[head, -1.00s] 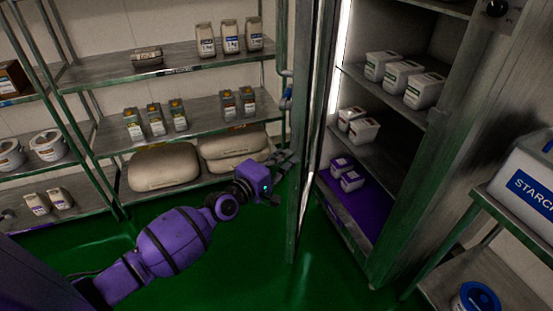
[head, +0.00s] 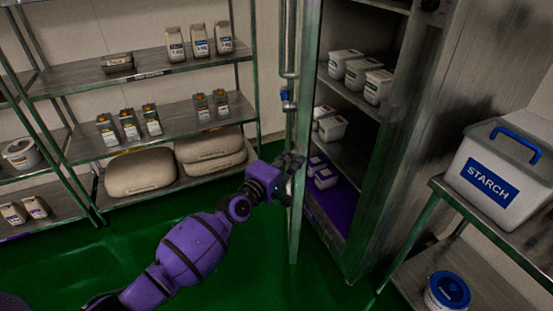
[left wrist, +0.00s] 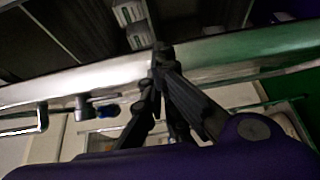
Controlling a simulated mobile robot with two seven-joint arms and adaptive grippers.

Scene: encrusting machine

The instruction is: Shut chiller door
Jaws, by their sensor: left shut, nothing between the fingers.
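The chiller (head: 425,130) stands right of centre in the head view, its front open and its shelves showing. Its door (head: 302,150) stands open, swung out to the left and seen nearly edge-on. My left gripper (head: 291,164) is shut and empty, at the left, outer side of the door around mid-height. In the left wrist view the shut fingertips (left wrist: 162,52) are against or very close to the pale metal door edge (left wrist: 215,55); exact contact is hard to tell. My right gripper is out of view.
Inside the chiller are white tubs (head: 365,75) on several shelves. A metal rack (head: 150,130) with packets and sacks stands at the left. A side stand (head: 440,185) at the right holds a STARCH bin (head: 495,180). The green floor (head: 250,280) before the door is clear.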

